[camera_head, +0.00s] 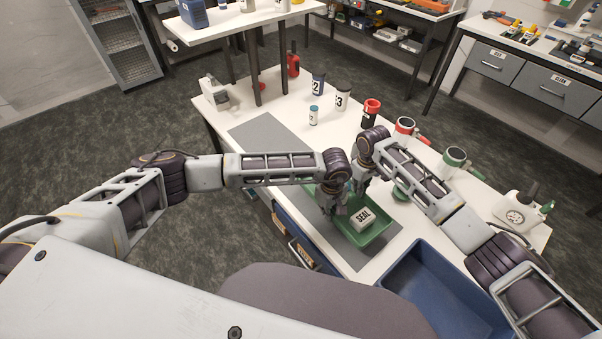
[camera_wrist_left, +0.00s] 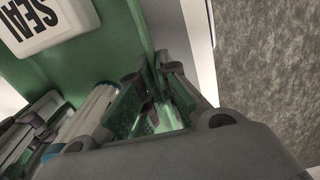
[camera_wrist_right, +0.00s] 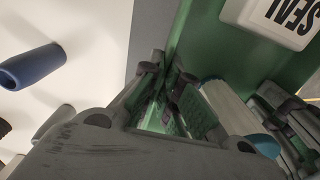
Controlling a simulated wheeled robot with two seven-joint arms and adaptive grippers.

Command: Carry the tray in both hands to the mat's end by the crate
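The green tray (camera_head: 377,232) is over the near right end of the grey mat (camera_head: 268,137), beside the blue crate (camera_head: 432,276). I cannot tell whether it touches the mat. A white box marked SEAL (camera_head: 362,217) lies in it; a pale tube (camera_wrist_right: 226,103) with a blue end shows in the right wrist view. My left gripper (camera_head: 328,208) is shut on the tray's wall on the near left side; its fingers straddle the wall in the left wrist view (camera_wrist_left: 153,78). My right gripper (camera_head: 358,188) is shut on the opposite wall, also seen in the right wrist view (camera_wrist_right: 165,75).
Behind the tray stand a red-topped container (camera_head: 371,112), a red-rimmed cup (camera_head: 405,126), a green-rimmed cup (camera_head: 454,157) and labelled cups (camera_head: 342,98). A white jug (camera_head: 515,212) stands at the right. A raised shelf (camera_head: 240,22) covers the far left. The mat's far part is clear.

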